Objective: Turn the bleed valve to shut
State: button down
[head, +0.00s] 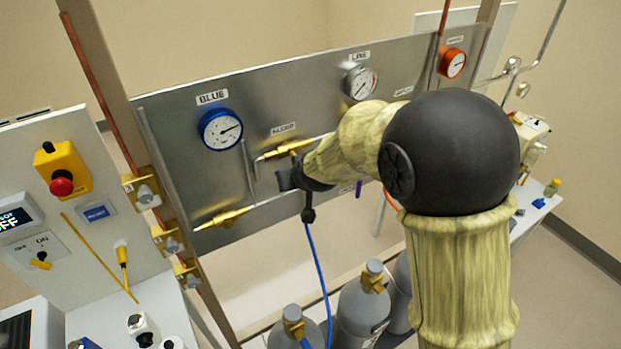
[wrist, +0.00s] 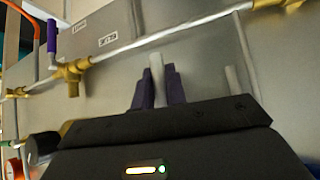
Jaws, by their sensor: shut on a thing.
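The bleed valve (head: 287,148) is a brass fitting on the steel panel under its small label in the head view, just above my gripper. My gripper (head: 287,180) is at the panel right below the valve, and its wrist hides the valve's right part. In the wrist view my gripper (wrist: 157,90) has its two dark purple fingers shut on a light grey lever (wrist: 157,67), whose tip sticks out past them. The lever appears to be the bleed valve's. Its joint with the valve is hidden behind my gripper's body.
A purple handle (wrist: 51,38) stands on a brass valve (wrist: 72,74) on the pipe nearby. Another brass valve (head: 222,217) is at the panel's lower left. A blue gauge (head: 220,129) is to the left. A blue hose (head: 318,262) hangs below, near grey cylinders (head: 362,308).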

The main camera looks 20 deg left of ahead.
jog(key=shift+s+f, duration=0.1)
dwell(0.3)
jog(key=c, duration=1.4)
grip_release()
jog(key=shift+c, duration=0.2)
jog(key=p+v, duration=0.6)
jog(key=v, duration=1.1)
jog(key=shift+r, duration=0.2)
jog(key=shift+d, duration=0.15)
